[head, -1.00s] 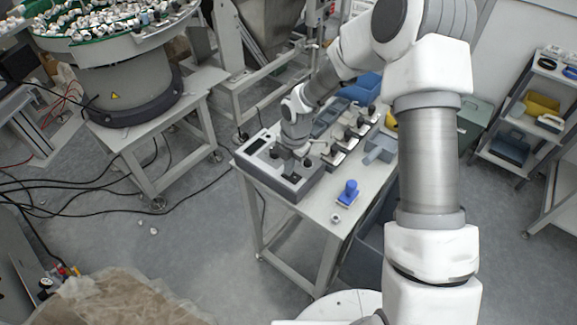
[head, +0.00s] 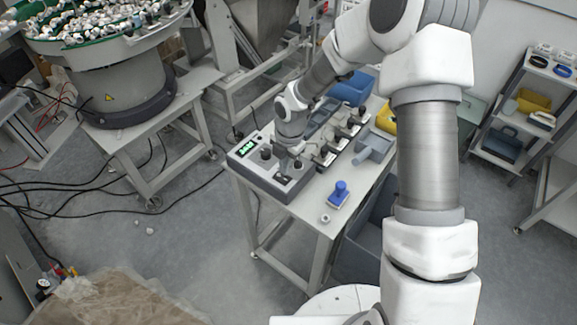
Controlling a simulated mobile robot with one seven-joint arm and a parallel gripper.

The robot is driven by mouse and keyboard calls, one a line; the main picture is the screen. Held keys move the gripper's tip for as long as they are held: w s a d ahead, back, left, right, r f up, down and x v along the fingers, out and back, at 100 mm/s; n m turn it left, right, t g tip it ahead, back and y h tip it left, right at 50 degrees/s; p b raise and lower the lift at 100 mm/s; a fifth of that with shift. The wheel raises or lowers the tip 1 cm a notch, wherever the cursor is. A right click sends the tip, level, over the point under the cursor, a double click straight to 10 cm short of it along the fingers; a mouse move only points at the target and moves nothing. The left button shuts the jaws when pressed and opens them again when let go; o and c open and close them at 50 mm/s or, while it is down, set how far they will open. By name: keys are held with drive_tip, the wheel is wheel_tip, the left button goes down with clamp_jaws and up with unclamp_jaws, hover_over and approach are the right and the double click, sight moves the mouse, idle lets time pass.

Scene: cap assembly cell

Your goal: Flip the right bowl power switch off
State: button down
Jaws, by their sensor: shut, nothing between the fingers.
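A grey control box (head: 251,173) sits at the left end of the table, with dark knobs on its top and a display (head: 244,148) lit green. My gripper (head: 287,171) is shut and empty. Its fingertips are low over the front right part of the box's top, close to a small dark part (head: 283,179) that may be a switch. Whether they touch it, and the switch's position, cannot be made out. A bowl feeder (head: 122,86) full of small white parts stands on its own stand at the left; no second bowl is clearly in view.
A blue stamp-like object (head: 339,192) and a small white ring (head: 325,218) lie on the table (head: 307,208) right of the box. Several dark-topped fixtures (head: 340,143) line the table behind. Cables (head: 95,205) cross the floor at the left. A shelf rack (head: 520,125) stands at the right.

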wheel_tip(320, 180, up, 11)
drive_tip(key=d, duration=0.1)
drive_tip(key=shift+s+p, duration=0.3)
drive_tip(key=shift+s, duration=0.1)
drive_tip(key=shift+d, duration=0.1)
